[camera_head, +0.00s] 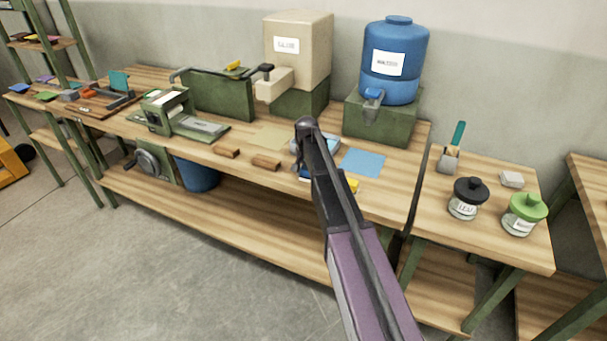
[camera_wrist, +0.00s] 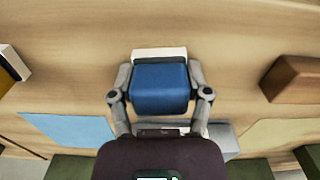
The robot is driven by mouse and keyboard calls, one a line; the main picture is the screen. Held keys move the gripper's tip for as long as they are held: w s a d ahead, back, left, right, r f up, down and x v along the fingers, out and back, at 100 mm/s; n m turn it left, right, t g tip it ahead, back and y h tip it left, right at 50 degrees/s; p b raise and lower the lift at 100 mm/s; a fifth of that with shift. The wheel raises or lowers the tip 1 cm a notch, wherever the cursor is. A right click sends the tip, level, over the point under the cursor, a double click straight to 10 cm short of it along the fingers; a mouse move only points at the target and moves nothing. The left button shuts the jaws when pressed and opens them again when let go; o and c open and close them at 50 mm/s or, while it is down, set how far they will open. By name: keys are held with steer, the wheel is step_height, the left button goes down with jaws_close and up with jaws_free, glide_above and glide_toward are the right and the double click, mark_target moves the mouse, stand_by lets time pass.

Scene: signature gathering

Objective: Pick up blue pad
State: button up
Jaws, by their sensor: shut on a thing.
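The blue pad (camera_wrist: 160,88) sits between the two fingers of my gripper (camera_wrist: 160,92) in the wrist view, with a finger against each side. A pale white edge (camera_wrist: 160,53) shows just beyond the pad; I cannot tell whether it is part of it. In the head view my gripper (camera_head: 301,160) is over the front part of the wooden workbench (camera_head: 210,165). Only a small bit of the blue pad (camera_head: 304,177) shows there, mostly hidden by my arm. I cannot tell whether the pad touches the bench top.
A light blue sheet (camera_head: 362,162) lies right of my gripper, a tan sheet (camera_head: 272,137) and wooden blocks (camera_head: 265,163) left. A yellow-topped thing (camera_head: 352,185) is close by on the right.

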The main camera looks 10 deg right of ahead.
steer(key=shift+r, duration=0.1)
step_height(320, 180, up, 4)
steer(key=p, duration=0.3)
steer(key=shift+f+p, duration=0.25)
steer(key=shift+p, duration=0.05)
steer(key=s+d+r+p, duration=0.1)
steer(key=s, duration=1.5)
steer(key=shift+d+r, duration=0.15)
steer(key=shift+o, duration=0.9)
steer(key=shift+c, duration=0.7)
step_height(320, 180, up, 13)
steer(key=p, duration=1.3)
